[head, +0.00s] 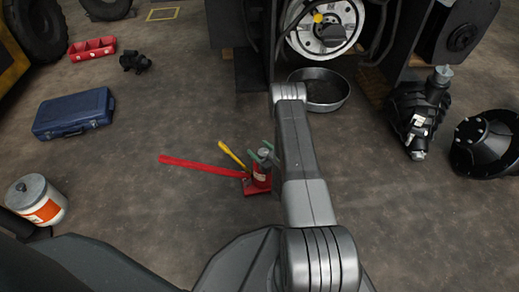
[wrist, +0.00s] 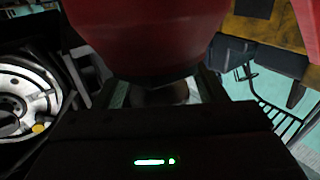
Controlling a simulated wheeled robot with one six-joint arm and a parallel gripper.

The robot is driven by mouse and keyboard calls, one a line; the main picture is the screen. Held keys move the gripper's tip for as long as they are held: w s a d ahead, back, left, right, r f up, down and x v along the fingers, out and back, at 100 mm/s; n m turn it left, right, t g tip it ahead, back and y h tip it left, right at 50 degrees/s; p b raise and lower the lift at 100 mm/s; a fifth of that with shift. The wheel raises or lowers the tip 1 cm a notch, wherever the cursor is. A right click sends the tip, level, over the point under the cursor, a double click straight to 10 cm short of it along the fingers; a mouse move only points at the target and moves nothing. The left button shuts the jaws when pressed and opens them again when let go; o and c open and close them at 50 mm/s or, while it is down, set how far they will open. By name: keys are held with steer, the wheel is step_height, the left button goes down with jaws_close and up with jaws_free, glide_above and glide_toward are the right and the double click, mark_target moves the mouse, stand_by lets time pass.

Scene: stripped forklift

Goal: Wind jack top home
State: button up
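The red bottle jack (head: 259,179) stands upright on the floor in the middle of the head view, with a grey round top (head: 264,153). In the wrist view its red body (wrist: 150,30) fills the upper middle, close to the camera. My gripper (head: 263,155) is at the jack's top, with greenish fingers on either side of it. In the wrist view the fingertips (wrist: 162,93) stand apart with a dark round part between them. Whether the fingers press on it is too dark and small to tell. My forearm covers the floor just right of the jack.
A long red bar (head: 200,165) and a yellow-handled tool (head: 232,154) extend left from beside the jack. A grey pan (head: 325,92) lies behind, below the forklift's wheel hub (head: 325,28). A blue case (head: 74,113) and white canister (head: 37,199) are at left. Floor between is clear.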

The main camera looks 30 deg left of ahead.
steer(key=c, duration=0.9)
steer(key=shift+c, duration=0.2)
steer(key=shift+m+t+h, duration=0.3)
steer(key=shift+t, duration=0.1)
